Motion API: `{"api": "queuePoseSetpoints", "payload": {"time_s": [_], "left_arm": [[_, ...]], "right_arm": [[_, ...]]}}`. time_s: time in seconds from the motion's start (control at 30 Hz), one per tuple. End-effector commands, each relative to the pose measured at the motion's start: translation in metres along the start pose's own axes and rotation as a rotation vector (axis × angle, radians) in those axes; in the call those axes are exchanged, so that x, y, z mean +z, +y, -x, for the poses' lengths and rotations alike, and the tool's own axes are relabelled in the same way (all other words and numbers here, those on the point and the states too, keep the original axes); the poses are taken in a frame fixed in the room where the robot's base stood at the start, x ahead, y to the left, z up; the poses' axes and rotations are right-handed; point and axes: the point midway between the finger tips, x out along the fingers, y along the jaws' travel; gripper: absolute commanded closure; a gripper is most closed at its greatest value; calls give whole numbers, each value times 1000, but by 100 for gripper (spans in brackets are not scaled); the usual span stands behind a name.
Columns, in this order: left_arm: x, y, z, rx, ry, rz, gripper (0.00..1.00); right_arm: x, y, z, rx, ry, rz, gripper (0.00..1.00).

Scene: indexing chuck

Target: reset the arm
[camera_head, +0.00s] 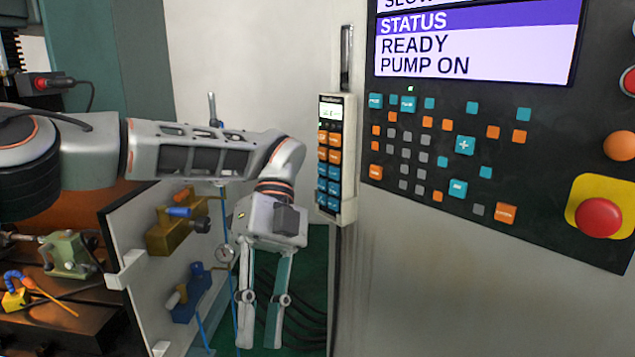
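My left arm comes in from the left and reaches across the picture, bent downward at the wrist. My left gripper (258,335) hangs below it with its fingers pointing down. The two fingers stand apart with a gap between them, and I see nothing held there. The gripper is in front of the open gap beside the machine, apart from the control panel. My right gripper is not in view.
A control panel (448,225) with a screen (478,42) reading "STATUS READY PUMP ON" and a red stop button (598,217) fills the right. A handheld pendant (335,215) hangs beside it. Valve fittings (172,238) on a pale plate and clamps (68,255) stand at left.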

Motion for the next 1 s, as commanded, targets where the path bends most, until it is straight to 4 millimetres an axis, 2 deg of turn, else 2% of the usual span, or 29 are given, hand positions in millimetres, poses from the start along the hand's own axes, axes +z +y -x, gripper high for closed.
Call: {"api": "queuePoseSetpoints", "payload": {"time_s": [0.03,0.2,0.3,0.4,0.5,0.67,0.8,0.9,1.0], "left_arm": [[-4,-18,-25,12,49,-109,80],[-38,-68,-88,-35,217,-454,80],[-67,-90,-118,-101,335,-631,80],[-101,-107,-139,-194,463,-784,80],[-136,-121,-151,-314,598,-910,80],[-185,-136,-148,-555,814,-1039,80],[-213,-146,-126,-807,994,-1073,80],[-220,-154,-103,-1001,1109,-1047,80],[-214,-162,-77,-1200,1207,-977,80]], "right_arm": [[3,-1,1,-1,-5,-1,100],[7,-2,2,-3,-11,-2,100],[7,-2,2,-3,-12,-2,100],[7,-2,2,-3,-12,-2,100],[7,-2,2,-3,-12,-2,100],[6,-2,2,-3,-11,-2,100],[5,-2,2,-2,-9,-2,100],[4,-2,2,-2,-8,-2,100],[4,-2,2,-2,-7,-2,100]]}}
